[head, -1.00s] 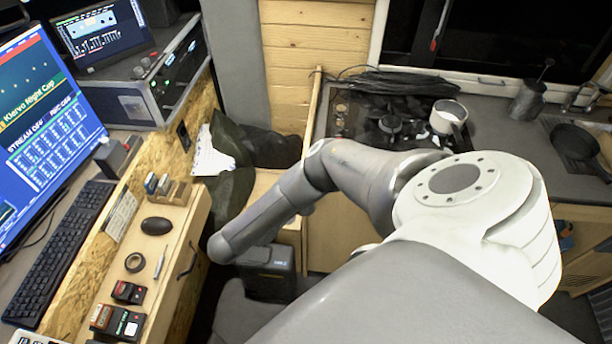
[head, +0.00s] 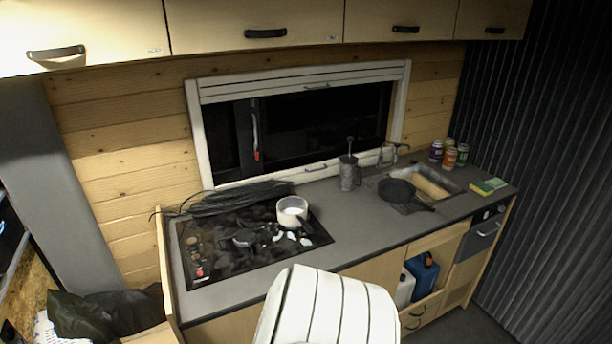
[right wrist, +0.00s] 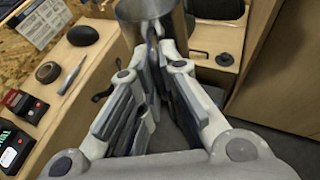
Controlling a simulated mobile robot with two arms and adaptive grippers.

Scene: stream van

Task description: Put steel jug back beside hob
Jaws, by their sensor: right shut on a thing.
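In the right wrist view my right gripper (right wrist: 152,32) is shut on a steel, round-walled vessel, the steel jug (right wrist: 143,9), cut off by the top edge. Its lower part and handle are mostly hidden by the fingers. The gripper hangs beside a wooden drawer unit. In the head view the black hob (head: 225,258) lies on the left of the grey worktop (head: 372,238). The jug and both grippers are out of the head view; only a white part of my arm shows at the bottom.
A white pot (head: 291,214) stands on the hob beside pale shards, with black cables (head: 225,198) behind. A grey metal can (head: 350,178) stands right of the hob, then a black pan (head: 397,190) by the sink (head: 437,184). Worktop between hob and pan is clear.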

